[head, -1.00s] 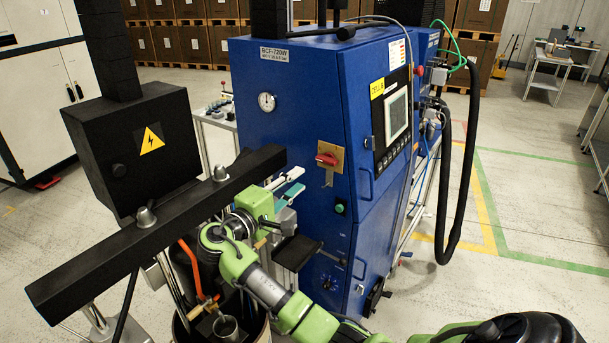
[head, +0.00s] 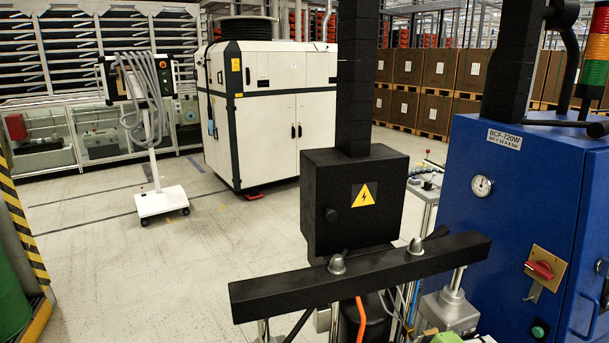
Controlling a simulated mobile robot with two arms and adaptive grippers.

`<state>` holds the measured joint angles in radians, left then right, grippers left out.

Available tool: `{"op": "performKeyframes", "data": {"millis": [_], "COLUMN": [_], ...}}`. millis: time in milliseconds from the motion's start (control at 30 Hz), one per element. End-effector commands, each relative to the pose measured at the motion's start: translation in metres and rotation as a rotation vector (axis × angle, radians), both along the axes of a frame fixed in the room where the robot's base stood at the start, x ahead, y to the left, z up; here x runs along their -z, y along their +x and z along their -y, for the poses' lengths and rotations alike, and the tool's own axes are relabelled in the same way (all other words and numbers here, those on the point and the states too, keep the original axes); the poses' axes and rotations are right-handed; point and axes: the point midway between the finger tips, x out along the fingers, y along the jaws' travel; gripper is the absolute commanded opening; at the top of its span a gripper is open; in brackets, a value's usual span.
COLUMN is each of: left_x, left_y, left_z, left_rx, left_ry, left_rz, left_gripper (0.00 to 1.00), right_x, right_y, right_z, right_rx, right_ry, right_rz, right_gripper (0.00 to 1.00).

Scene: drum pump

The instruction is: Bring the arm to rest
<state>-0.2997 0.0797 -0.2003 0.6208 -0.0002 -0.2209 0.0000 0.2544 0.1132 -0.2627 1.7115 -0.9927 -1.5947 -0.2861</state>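A green part of my arm shows at the bottom edge of the head view, right of centre, beside the blue machine (head: 520,215). The rest of that arm is cut off below the picture. No fingers of either gripper are in the frame. An orange bar or hose (head: 361,320) of the drum pump shows below the black beam (head: 300,289). The drum itself is out of the picture.
A black electrical box (head: 355,205) stands behind the beam. A white cabinet (head: 265,110) and a wheeled stand (head: 160,203) are further back. The floor at centre left is clear. A green drum (head: 12,310) is at the left edge.

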Motion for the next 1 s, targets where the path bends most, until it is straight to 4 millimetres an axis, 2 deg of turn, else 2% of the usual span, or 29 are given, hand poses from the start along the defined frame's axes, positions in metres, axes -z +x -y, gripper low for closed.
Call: {"op": "performKeyframes", "data": {"millis": [33,100,200,300,400,567,900,1000], "left_x": [0.000,0.000,0.000,0.000,0.000,0.000,0.000,0.003], "left_y": [0.000,0.000,0.000,0.000,0.000,0.000,0.000,0.000], "left_z": [0.000,0.000,0.000,0.000,0.000,0.000,0.000,0.000], "left_rx": [0.000,0.000,0.000,0.000,0.000,-0.001,-0.001,-0.001], "left_ry": [0.000,0.000,0.000,0.000,0.000,0.000,0.000,0.000], "left_rz": [0.000,0.001,0.001,0.001,0.001,0.001,0.001,0.001], "left_gripper": [0.40,0.40,0.40,0.40,0.40,0.40,0.40,0.40], "right_x": [0.031,0.068,0.109,0.130,0.138,0.142,0.127,0.154], "right_y": [-0.024,-0.055,-0.102,-0.143,-0.174,-0.212,-0.277,-0.267], "right_z": [-0.009,-0.027,-0.057,-0.085,-0.108,-0.136,-0.185,-0.185], "right_rx": [-0.017,-0.038,-0.056,-0.062,-0.062,-0.056,-0.038,-0.034], "right_ry": [0.100,0.251,0.462,0.634,0.760,0.912,1.158,1.148], "right_rz": [-0.014,-0.027,-0.046,-0.061,-0.072,-0.089,-0.122,-0.129], "right_gripper": [0.26,0.26,0.26,0.26,0.26,0.26,0.26,0.26]}}
